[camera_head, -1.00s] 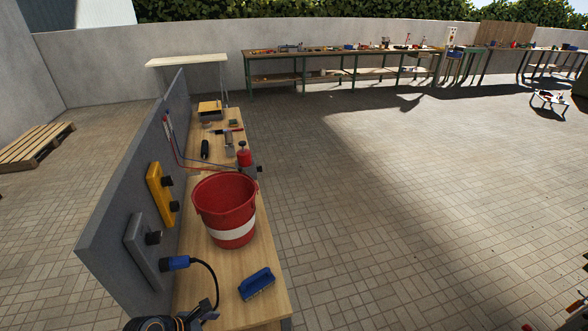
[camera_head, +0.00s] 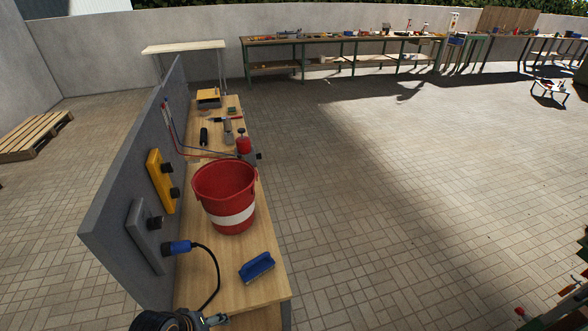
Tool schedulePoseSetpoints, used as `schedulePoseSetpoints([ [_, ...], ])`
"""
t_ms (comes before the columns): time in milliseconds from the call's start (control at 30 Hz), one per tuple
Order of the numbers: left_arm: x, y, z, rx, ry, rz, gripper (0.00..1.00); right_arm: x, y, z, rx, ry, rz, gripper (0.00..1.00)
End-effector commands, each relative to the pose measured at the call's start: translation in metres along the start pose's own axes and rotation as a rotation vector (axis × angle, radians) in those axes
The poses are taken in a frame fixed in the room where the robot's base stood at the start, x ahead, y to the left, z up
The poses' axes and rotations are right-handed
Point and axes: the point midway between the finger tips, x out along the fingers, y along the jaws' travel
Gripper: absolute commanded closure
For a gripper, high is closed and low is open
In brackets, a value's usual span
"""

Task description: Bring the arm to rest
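A red bucket (camera_head: 225,190) with a white band stands upright on the wooden workbench (camera_head: 262,220). I cannot see its bottom. A blue block-like tool (camera_head: 257,267) lies on the bench in front of the bucket. No potatoes can be made out.
A dark object (camera_head: 160,321) is cut off below. Long workbenches (camera_head: 340,42) stand behind. A pallet (camera_head: 35,135) lies left.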

Motion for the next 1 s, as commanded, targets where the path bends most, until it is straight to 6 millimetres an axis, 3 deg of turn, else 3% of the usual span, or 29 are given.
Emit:
schedulePoseSetpoints([
  [200,-0.029,-0.013,-0.001,0.41,0.044,-0.114,0.3,0.0,0.0,-0.006,0.0,0.01,0.0,0.23],
  [400,-0.054,-0.027,-0.003,0.701,0.045,-0.218,0.3,0.0,0.0,-0.007,0.0,0.012,0.0,0.23],
  [433,-0.051,-0.03,-0.003,0.726,0.039,-0.229,0.3,0.001,0.0,-0.007,0.0,0.012,0.0,0.23],
  [767,0.071,-0.071,0.004,0.7,-0.01,-0.242,0.3,0.005,0.0,-0.007,0.0,0.013,0.001,0.23],
  [867,0.114,-0.093,0.015,0.693,-0.027,-0.248,0.3,0.007,0.0,-0.007,0.0,0.013,0.001,0.23],
  [1000,0.184,-0.14,0.047,0.68,-0.064,-0.259,0.3,0.011,0.0,-0.007,0.0,0.012,0.001,0.23],
])
